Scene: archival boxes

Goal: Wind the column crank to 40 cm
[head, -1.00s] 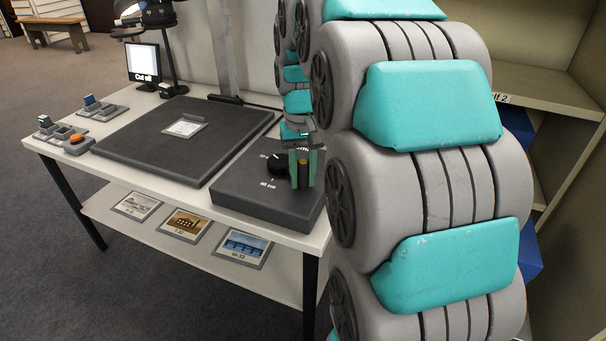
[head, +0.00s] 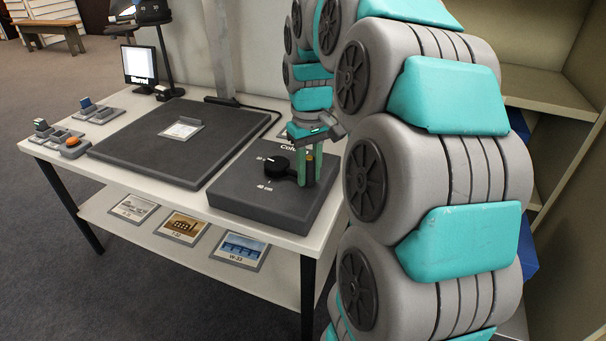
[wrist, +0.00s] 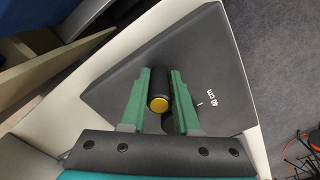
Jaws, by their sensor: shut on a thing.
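The column crank sits on a dark grey box at the right end of the table. Its black hub (head: 276,166) is beside a printed "40 cm" mark (head: 268,188). The crank arm points right from the hub to an upright handle with a yellow top (head: 309,156). In the wrist view the handle (wrist: 159,103) shows as a black grip with a yellow cap. My gripper (head: 308,180) points down with its green fingers on both sides of the handle, shut on it. Another dial label behind the hub is too small to read.
A small screen (head: 141,66) reads "Blurred". A dark flat board (head: 130,150) bearing a small card (head: 181,129) fills the table's middle. Small control blocks, one with an orange button (head: 72,142), stand at the left. A shelf unit (head: 550,95) stands close on the right.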

